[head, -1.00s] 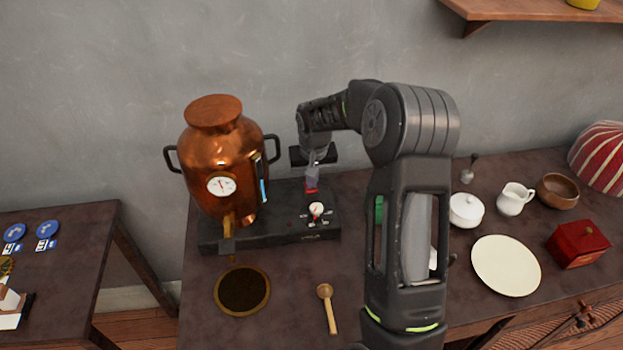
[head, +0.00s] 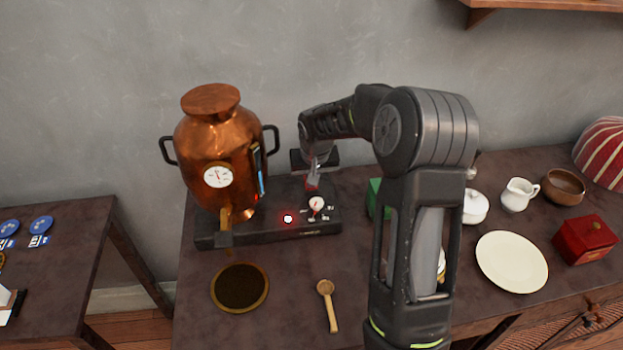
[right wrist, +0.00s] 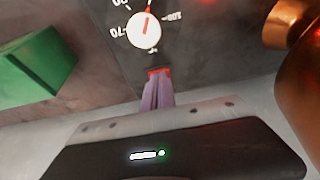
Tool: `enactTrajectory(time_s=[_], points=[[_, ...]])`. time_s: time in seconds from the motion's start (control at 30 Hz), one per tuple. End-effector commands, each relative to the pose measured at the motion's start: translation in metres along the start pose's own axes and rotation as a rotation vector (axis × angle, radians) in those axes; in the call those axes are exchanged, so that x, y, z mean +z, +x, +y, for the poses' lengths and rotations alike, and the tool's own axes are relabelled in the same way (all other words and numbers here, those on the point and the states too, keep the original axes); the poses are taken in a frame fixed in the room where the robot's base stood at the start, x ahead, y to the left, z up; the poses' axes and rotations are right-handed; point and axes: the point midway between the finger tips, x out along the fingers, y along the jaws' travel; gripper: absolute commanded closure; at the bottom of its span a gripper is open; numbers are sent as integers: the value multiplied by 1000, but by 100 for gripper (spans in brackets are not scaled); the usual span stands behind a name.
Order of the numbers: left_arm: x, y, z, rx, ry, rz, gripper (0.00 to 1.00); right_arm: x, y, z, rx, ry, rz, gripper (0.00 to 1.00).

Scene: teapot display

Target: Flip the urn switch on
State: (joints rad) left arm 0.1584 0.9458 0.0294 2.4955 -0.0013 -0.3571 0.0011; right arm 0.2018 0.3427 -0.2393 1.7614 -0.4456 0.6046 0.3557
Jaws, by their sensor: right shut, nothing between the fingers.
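The copper urn (head: 215,150) stands at the left of the table on a black base (head: 265,230). A white dial knob (head: 317,204) sits on the base and also shows in the right wrist view (right wrist: 144,30). My right gripper (head: 313,183) points down at the back of the base, behind the dial. In the right wrist view its fingers (right wrist: 158,75) are shut and empty, with their tips at a red switch (right wrist: 158,70) that they mostly hide. I cannot tell whether they touch it. My left gripper is not in view.
A green box (head: 374,198) stands right of the base, partly behind my right arm. A cream plate (head: 512,262), a red box (head: 584,241) and a white jug (head: 519,194) stand to the right.

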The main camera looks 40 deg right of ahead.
Motion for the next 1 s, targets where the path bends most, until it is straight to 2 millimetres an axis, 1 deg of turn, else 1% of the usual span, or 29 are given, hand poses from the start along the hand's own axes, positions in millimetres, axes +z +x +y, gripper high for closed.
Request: enactTrajectory(time_s=[0.43,0.8,0.93,1.0], points=[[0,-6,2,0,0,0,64,-15,-2,0,0,0,0,100],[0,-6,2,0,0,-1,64,-16,-2,0,0,0,-1,100],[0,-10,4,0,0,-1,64,-18,-8,0,0,0,0,100],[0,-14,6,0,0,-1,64,-21,-14,0,0,0,0,100]])
